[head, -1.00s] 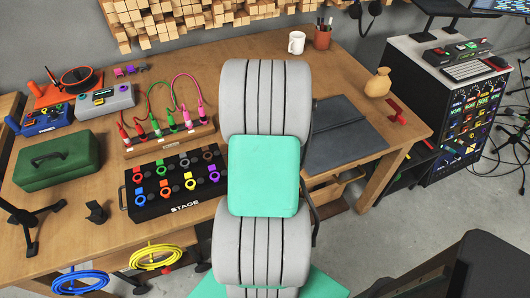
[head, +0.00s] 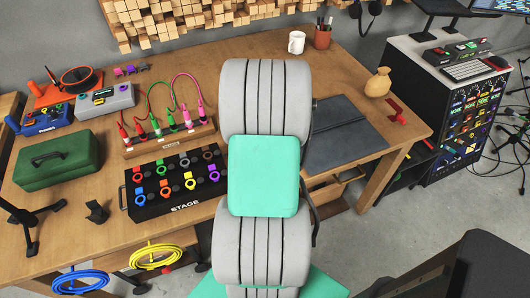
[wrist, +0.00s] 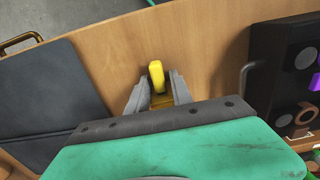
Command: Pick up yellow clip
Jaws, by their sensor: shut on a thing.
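The yellow clip (wrist: 157,76) shows in the wrist view as a bright upright piece between the two grey fingers. My gripper (wrist: 157,98) is shut on it, with the fingers on either side and the clip's top standing beyond them. The fingers are over the wooden table; I cannot tell whether the clip touches it. In the head view the gripper and the held clip are hidden behind my own arm.
The black STAGE box (head: 175,183) with coloured pieces is beside the gripper, at the right in the wrist view (wrist: 262,75). A dark mat (head: 343,138) is on the other side. The wooden table (wrist: 205,50) is bare between them. A green case (head: 60,160) is farther left.

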